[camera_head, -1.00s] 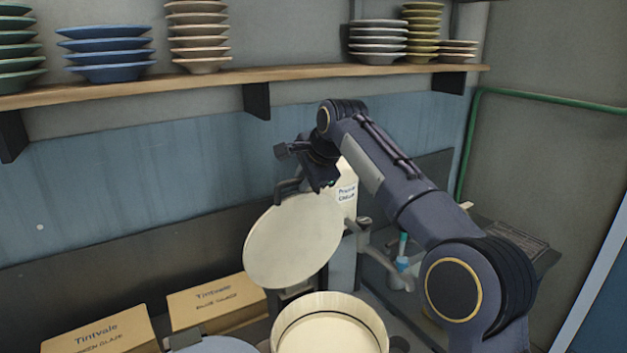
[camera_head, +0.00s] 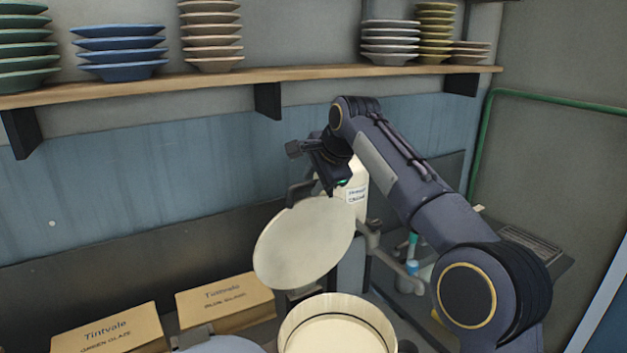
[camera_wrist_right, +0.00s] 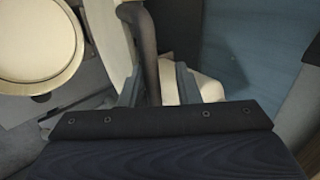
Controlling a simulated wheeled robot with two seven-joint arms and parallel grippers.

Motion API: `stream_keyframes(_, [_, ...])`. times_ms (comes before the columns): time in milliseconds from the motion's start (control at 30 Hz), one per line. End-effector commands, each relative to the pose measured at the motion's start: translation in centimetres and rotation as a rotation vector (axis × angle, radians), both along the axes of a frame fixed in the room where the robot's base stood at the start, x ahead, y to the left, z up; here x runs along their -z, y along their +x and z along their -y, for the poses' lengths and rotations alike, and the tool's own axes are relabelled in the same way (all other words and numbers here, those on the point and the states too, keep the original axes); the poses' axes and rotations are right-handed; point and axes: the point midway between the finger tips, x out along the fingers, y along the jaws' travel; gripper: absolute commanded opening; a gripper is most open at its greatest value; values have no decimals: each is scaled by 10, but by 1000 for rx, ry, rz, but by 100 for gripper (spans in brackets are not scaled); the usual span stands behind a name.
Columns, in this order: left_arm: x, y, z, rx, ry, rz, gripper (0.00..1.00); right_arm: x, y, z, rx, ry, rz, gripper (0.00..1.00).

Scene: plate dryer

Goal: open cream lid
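The cream lid (camera_head: 305,243) stands raised and steeply tilted behind its round cream bin (camera_head: 337,308), whose open top shows pale contents. A dark bar handle (camera_head: 298,190) is at the lid's upper edge. My right gripper (camera_head: 330,186) is at that upper edge, beside the handle. In the right wrist view the dark handle (camera_wrist_right: 145,55) runs between the two fingers of my right gripper (camera_wrist_right: 158,85), with a gap on the right finger's side, so it looks open around the handle. The bin also shows in the wrist view (camera_wrist_right: 38,82). My left gripper is out of view.
Two Tintvale boxes (camera_head: 225,303) (camera_head: 110,333) stand left of the bin. A blue lid (camera_head: 225,345) shows at the bottom edge. A shelf (camera_head: 330,75) with stacked plates spans the back wall. A pale labelled container (camera_head: 356,192) stands behind the gripper.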

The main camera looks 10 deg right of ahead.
Motion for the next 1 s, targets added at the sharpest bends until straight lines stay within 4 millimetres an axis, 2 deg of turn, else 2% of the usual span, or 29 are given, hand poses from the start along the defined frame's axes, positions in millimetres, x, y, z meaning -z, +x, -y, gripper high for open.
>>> stream_keyframes(200, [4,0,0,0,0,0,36,-33,-26,9,-3,1,10,33])
stream_keyframes(400, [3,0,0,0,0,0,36,-54,-40,14,-2,3,15,33])
stream_keyframes(833, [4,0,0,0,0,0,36,-58,-44,17,-5,2,17,33])
stream_keyframes(933, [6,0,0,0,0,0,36,-54,-53,27,-30,-13,18,33])
stream_keyframes(1000, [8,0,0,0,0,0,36,-47,-65,40,-68,-36,18,33])
